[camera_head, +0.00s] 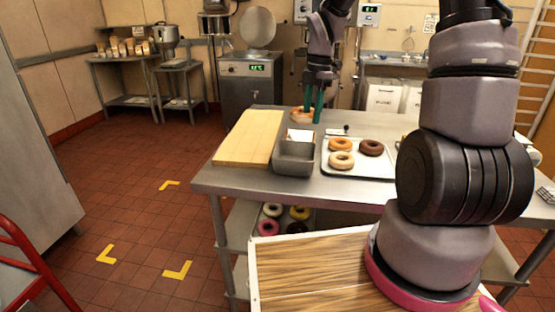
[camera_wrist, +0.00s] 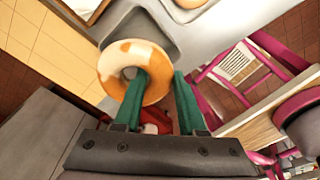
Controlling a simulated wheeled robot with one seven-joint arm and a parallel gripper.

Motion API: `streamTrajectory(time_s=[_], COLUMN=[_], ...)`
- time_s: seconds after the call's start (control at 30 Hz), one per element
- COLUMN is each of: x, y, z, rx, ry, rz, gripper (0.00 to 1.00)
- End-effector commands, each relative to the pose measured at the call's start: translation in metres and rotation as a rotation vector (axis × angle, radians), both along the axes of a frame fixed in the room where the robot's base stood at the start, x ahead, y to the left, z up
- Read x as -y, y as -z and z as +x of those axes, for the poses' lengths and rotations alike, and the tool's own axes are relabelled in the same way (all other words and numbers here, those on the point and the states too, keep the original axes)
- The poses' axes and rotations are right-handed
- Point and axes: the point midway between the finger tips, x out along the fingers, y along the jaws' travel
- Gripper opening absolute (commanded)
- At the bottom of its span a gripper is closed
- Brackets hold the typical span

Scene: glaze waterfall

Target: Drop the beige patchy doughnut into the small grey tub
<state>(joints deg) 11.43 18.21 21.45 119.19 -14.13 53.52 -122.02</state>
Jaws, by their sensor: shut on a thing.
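The beige patchy doughnut (camera_wrist: 112,72) has pale glaze with orange-brown patches. My gripper (camera_wrist: 160,85) is shut on its ring, with one green finger through the hole and the other outside. In the head view the doughnut (camera_head: 299,115) shows at the green fingertips of my gripper (camera_head: 313,112), near the table's far side, behind the tubs. A small grey tub (camera_head: 293,166) stands on the table, nearer the camera than the doughnut. In the wrist view a grey tub (camera_wrist: 137,32) lies just beyond the doughnut, which partly covers it. Its interior is only partly seen.
A grey container with a white card (camera_head: 299,135) adjoins the tub. A wooden board (camera_head: 246,138) lies left. A tray (camera_head: 357,172) holding orange, pale and chocolate doughnuts is right. More doughnuts sit on the lower shelf (camera_head: 240,224).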

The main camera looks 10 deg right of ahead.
Motion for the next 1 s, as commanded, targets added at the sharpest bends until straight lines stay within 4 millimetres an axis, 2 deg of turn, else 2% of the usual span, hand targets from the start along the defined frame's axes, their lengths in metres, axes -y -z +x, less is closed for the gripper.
streamTrajectory(time_s=[0.17, 0.6, 0.97, 1.0], x=[0.000, 0.000, 0.000, 0.000], y=[0.008, 0.054, 0.059, 0.059], z=[0.000, -0.001, 0.000, 0.000], rx=[-0.004, -0.002, -0.001, -0.001], ry=[0.000, 0.000, 0.001, 0.001], rz=[0.000, 0.000, -0.001, -0.001], gripper=[0.00, 0.00, 0.00, 0.44])
